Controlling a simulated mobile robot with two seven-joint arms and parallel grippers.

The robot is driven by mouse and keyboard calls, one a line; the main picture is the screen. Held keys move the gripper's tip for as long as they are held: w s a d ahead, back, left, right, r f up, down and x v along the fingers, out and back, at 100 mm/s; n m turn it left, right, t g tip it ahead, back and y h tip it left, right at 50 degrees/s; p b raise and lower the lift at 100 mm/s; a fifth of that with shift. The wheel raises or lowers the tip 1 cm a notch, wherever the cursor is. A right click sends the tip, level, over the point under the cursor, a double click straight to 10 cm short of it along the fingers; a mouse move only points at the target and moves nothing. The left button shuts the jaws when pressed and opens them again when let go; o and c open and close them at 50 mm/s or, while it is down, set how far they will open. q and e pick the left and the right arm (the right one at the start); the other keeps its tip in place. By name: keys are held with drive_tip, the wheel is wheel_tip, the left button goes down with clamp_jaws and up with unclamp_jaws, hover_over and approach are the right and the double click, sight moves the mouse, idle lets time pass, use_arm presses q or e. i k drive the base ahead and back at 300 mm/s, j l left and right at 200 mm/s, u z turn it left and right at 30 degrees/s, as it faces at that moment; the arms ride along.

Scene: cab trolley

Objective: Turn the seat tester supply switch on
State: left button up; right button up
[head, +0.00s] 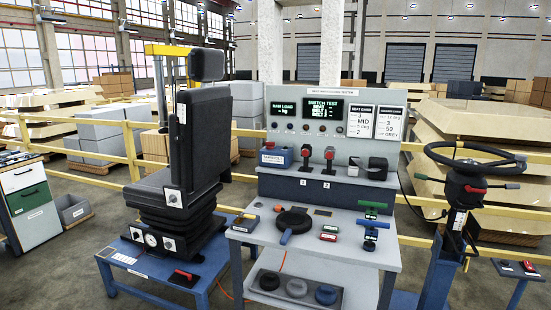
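The grey tester console (340,143) stands at the back of the workbench, with a small unreadable title plate on top. Its left screen (285,108) reads "RAM LOAD" or similar, and its right screen (322,107) reads "SWITCH TEST" with lines below. A row of small round controls (305,127) sits under the screens. Which of them is the supply switch, and its position, I cannot tell. The black seat (200,125) stands upright on a blue stand to the left. Neither of my grippers is in view.
A steering column (465,185) stands at the right. A drawer cabinet (27,200) is at the left. Yellow rails run behind.

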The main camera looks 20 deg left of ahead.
sight(270, 145)
drive_tip(key=i+j+z, duration=0.15)
drive_tip(key=i+j, duration=0.4)
drive_tip(key=i+j+z, duration=0.15)
drive_tip(key=i+j, duration=0.4)
drive_tip(key=i+j+z, duration=0.15)
drive_tip(key=i+j, duration=0.35)
drive_tip(key=j, duration=0.2)
